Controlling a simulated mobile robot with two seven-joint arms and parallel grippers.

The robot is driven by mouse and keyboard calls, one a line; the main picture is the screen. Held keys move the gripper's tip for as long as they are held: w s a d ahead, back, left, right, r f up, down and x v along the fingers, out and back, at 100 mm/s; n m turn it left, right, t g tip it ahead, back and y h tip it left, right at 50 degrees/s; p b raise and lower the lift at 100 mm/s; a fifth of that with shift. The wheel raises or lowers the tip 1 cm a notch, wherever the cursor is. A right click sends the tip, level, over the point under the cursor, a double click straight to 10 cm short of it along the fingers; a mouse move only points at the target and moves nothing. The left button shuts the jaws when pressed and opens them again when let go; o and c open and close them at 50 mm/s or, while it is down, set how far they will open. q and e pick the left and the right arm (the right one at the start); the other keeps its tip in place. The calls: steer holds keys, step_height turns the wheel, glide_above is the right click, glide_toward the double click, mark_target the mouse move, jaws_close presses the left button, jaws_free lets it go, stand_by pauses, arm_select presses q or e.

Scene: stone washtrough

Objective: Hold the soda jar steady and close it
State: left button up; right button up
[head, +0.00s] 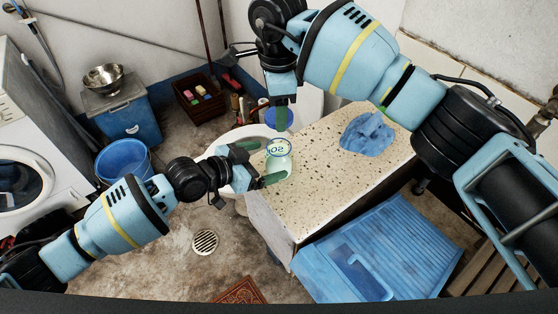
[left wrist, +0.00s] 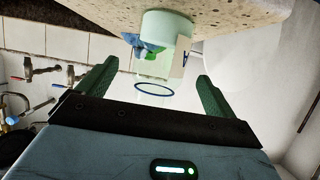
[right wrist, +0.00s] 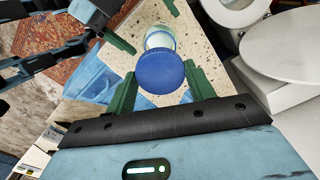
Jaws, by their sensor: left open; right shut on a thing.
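The soda jar (head: 279,165), pale green and clear with a blue rim and a label, stands upright and open-topped on the speckled stone slab. My left gripper (head: 271,162) is open, with its fingers on either side of the jar. In the left wrist view the jar (left wrist: 165,50) appears upside down between the spread fingers, with gaps on both sides. My right gripper (head: 281,128) is shut on the round blue lid (right wrist: 160,73), above the jar and apart from it. In the right wrist view the jar (right wrist: 160,38) shows partly behind the lid.
A crumpled blue cloth (head: 367,134) lies on the slab (head: 325,185) right of the jar. A blue ribbed washboard-like panel (head: 385,250) is below the slab's front. A white round basin or toilet (head: 232,138) is behind the left gripper. A blue bucket (head: 123,160) stands at left.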

mark_target(279, 157)
arm_select(q)
steer(key=shift+x, duration=2.5)
steer(key=c, duration=1.4)
steer(key=shift+c, duration=0.2)
arm_select(e)
steer(key=shift+f, duration=2.5)
steer(key=shift+f, duration=0.85)
steer(key=shift+f, duration=0.6)
arm_select(q)
steer(key=c, duration=0.5)
arm_select(e)
steer(key=shift+m, duration=1.7)
